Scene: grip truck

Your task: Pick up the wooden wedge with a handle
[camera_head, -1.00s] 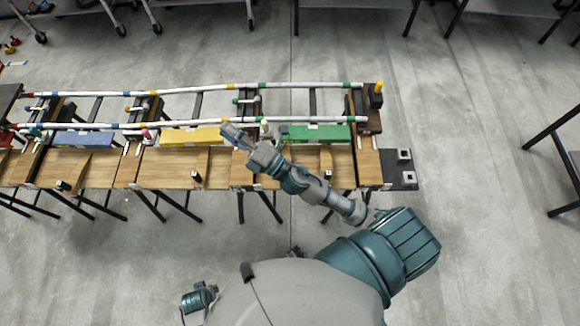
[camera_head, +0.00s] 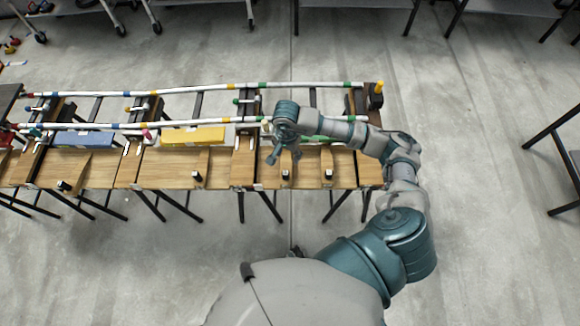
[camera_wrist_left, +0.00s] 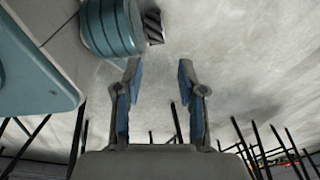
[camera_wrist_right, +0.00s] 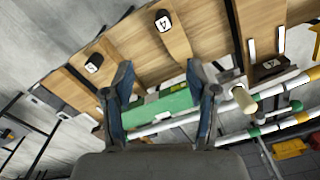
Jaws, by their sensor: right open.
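Wooden wedges lie on the near side of the long table, with dark, white-capped handles. One handle (camera_head: 286,175) stands just below my right gripper (camera_head: 284,155) in the head view, and another handle (camera_head: 327,175) is to its right. In the right wrist view two numbered handles (camera_wrist_right: 163,20) (camera_wrist_right: 93,62) stand up from the wood, ahead of and left of the open fingers (camera_wrist_right: 160,72). My right gripper is open, empty and apart from both. My left gripper (camera_wrist_left: 158,68) is open and empty over bare floor in the left wrist view; the head view does not show it.
A green block (camera_wrist_right: 160,107) lies beneath the right fingers. White pipes with coloured bands (camera_head: 200,123) run along the table, near a yellow block (camera_head: 193,136) and a blue block (camera_head: 83,139). An orange-topped post (camera_head: 377,92) stands at the right end. Floor in front is clear.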

